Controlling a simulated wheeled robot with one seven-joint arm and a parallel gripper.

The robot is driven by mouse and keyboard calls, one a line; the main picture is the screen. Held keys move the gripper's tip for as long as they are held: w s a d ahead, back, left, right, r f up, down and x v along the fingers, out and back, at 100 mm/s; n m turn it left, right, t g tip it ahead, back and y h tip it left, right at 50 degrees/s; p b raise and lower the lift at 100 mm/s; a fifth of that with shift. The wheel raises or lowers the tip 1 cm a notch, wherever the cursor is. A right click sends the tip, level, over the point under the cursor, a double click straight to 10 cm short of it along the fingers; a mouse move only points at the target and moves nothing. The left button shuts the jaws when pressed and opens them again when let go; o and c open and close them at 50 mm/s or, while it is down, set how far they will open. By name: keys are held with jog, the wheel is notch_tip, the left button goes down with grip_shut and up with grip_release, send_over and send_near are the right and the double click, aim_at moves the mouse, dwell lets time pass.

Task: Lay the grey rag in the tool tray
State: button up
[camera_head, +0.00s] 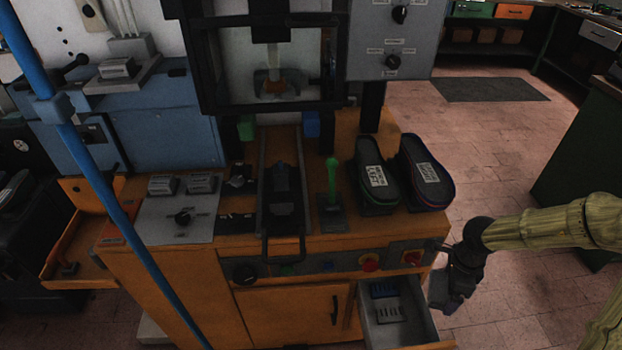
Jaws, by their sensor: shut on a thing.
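My gripper (445,297) is at the right of the press cabinet, beside the open drawer and below the worktop. It is shut on a small grey piece (437,291) that looks like the grey rag; dark fingers hide much of it and its shape is unclear. No other grey rag shows. An orange tray (60,262) with low walls juts out at the left side of the cabinet and looks like the tool tray. A small dark item lies in it. My gripper is far to the right of this tray.
The open drawer (368,330) holds a blue and a grey slotted piece. Two black soles (378,178) (425,173) lie on the worktop near a green upright lever (332,182). A blue pole (92,170) crosses the left side. The floor at right is clear.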

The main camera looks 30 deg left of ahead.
jog(key=n, duration=0.1)
jog(key=d+n+p, duration=0.1)
jog(key=r+n, duration=0.1)
jog(key=shift+w+d+p, duration=0.25)
jog(key=shift+d+p, duration=0.05)
jog(key=d+n+p, duration=0.1)
jog(key=n+p, duration=0.1)
jog(key=n, duration=0.2)
jog(key=d+r+n+p, duration=0.1)
jog(key=d+n, duration=0.1)
jog(key=n, duration=0.2)
jog(key=w+d+n+p, duration=0.1)
jog(key=d+n+p, duration=0.1)
jog(key=n, duration=0.2)
jog(key=shift+r+n+p, duration=0.2)
jog(key=shift+n+p, duration=0.15)
jog(key=shift+n, duration=0.05)
